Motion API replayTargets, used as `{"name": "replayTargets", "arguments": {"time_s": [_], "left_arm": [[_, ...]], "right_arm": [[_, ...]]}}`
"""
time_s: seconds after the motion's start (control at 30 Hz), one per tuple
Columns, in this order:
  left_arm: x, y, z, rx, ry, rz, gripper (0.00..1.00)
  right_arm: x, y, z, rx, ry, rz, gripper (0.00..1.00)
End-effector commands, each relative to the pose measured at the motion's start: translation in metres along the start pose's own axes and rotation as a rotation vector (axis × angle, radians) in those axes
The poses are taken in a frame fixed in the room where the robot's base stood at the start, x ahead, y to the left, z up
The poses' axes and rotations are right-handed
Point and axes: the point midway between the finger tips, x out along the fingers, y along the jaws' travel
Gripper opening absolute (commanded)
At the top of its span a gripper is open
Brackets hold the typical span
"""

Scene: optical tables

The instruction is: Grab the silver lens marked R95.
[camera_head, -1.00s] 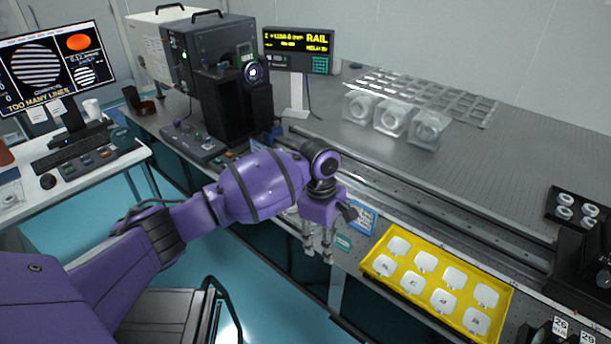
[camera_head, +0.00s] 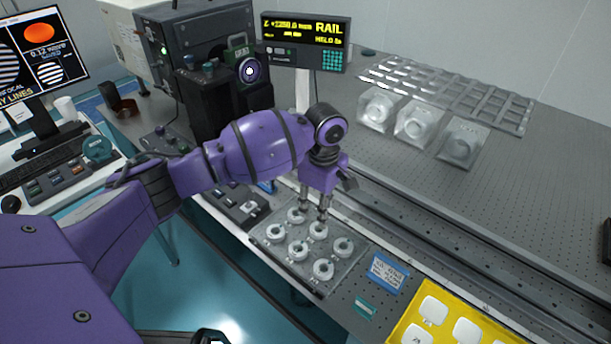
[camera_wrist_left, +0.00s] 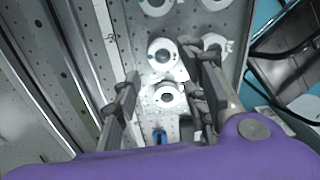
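A clear tray (camera_head: 318,289) on the table's front edge holds several white ring-shaped lenses, such as one at its front corner (camera_head: 323,277). Their markings are too small to read, so I cannot tell which is R95. My left gripper (camera_head: 313,217) points down over the tray's far end, fingers apart. In the left wrist view, the open gripper (camera_wrist_left: 160,100) has a white ring lens (camera_wrist_left: 155,99) between and beyond its fingers, with no clear contact. Another ring lens (camera_wrist_left: 156,47) lies just above it in the picture.
A yellow tray (camera_head: 398,332) with white squares and a blue card (camera_head: 383,272) lie to the right. A rail (camera_head: 430,232) runs behind the lens tray. A black instrument (camera_head: 225,105) stands behind my left arm. Clear cases (camera_head: 414,124) stand farther back.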

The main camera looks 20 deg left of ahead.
Motion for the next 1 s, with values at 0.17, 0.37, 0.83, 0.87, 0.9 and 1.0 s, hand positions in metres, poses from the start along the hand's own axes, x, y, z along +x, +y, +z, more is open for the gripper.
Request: {"name": "replayTargets", "arguments": {"time_s": [0.17, 0.37, 0.83, 0.87, 0.9, 1.0], "left_arm": [[0.021, 0.000, 0.000, -0.001, 0.000, -0.003, 0.40], [0.048, 0.003, -0.002, -0.001, 0.001, -0.003, 0.40], [0.074, 0.005, -0.002, 0.000, 0.001, 0.003, 0.40], [0.074, 0.005, -0.002, 0.000, 0.001, 0.003, 0.37], [0.074, 0.005, -0.002, 0.000, 0.001, 0.003, 0.32], [0.074, 0.005, -0.002, 0.000, 0.001, 0.003, 0.19]], "right_arm": [[0.001, 0.001, 0.004, 0.000, -0.004, 0.002, 0.40], [0.003, 0.002, 0.007, -0.001, -0.006, 0.004, 0.40], [0.004, 0.003, 0.009, -0.001, -0.005, 0.008, 0.40], [0.004, 0.003, 0.009, -0.001, -0.005, 0.008, 0.40], [0.004, 0.003, 0.008, -0.001, -0.005, 0.008, 0.40], [0.004, 0.003, 0.008, -0.001, -0.005, 0.008, 0.40]]}}
